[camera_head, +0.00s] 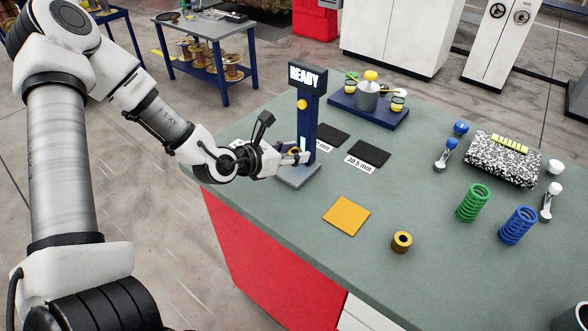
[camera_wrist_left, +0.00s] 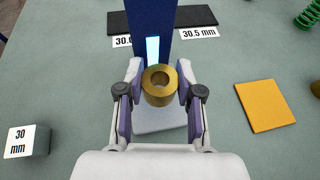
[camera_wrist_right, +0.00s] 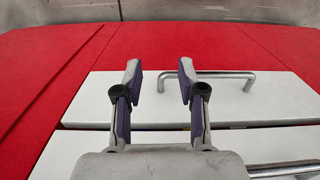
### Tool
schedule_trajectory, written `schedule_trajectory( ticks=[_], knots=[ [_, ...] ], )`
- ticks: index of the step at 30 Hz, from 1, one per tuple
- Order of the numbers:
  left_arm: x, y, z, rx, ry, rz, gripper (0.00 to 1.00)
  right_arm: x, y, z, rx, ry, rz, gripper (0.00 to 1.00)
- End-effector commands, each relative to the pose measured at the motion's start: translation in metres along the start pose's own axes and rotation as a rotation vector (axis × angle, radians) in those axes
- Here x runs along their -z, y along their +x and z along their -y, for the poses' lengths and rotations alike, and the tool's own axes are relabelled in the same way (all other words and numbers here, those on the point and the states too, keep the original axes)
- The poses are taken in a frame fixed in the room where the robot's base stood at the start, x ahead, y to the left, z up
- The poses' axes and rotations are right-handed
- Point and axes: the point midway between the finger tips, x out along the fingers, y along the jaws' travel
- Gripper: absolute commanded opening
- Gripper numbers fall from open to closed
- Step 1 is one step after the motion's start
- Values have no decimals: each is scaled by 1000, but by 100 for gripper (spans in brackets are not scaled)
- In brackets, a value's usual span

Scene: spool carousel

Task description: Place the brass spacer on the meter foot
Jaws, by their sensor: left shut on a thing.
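A brass spacer (camera_wrist_left: 159,86), a short ring with a hole through it, sits between the fingers of my left gripper (camera_head: 295,156). The gripper is shut on it, in front of the blue post of the meter (camera_head: 307,118), whose display reads READY. The meter foot (camera_head: 298,176) is a light grey plate; it also shows below the spacer in the left wrist view (camera_wrist_left: 158,119). The spacer appears a little above the foot, though the fingers partly hide the gap. My right gripper (camera_wrist_right: 160,75) is open and empty, facing white drawers in the right wrist view.
Another brass ring (camera_head: 402,242) stands near a yellow square (camera_head: 347,216). Dark pads (camera_head: 368,153) with size labels lie beside the meter. Green (camera_head: 473,203) and blue (camera_head: 518,226) springs, a speckled block (camera_head: 503,159) and a blue tray (camera_head: 368,113) stand farther off.

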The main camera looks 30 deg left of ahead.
Motion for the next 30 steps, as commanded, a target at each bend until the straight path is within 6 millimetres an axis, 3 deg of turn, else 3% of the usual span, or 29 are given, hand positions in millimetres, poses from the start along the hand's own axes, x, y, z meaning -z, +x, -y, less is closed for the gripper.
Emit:
schedule_trajectory(
  ticks=[5, 16, 17, 18, 19, 30],
  knots=[
    [30, 13, 0, 0, 2, -3, 0, 0, 8, 0, 0, 0, 0, 40],
    [36, 16, 0, 0, 1, 1, 0, 0, 9, 0, 0, 0, 0, 40],
    [35, 15, 0, 0, 1, 1, 43, 0, 9, 0, 0, 0, 0, 40],
    [35, 15, 0, 0, 1, 1, 57, 0, 8, 0, 0, 0, 0, 40],
    [35, 15, 0, 0, 1, 1, 61, 0, 8, 0, 0, 0, 0, 40],
    [31, 11, -1, -1, -1, 1, 61, 0, 5, 0, 0, 0, 0, 40]
  ],
)
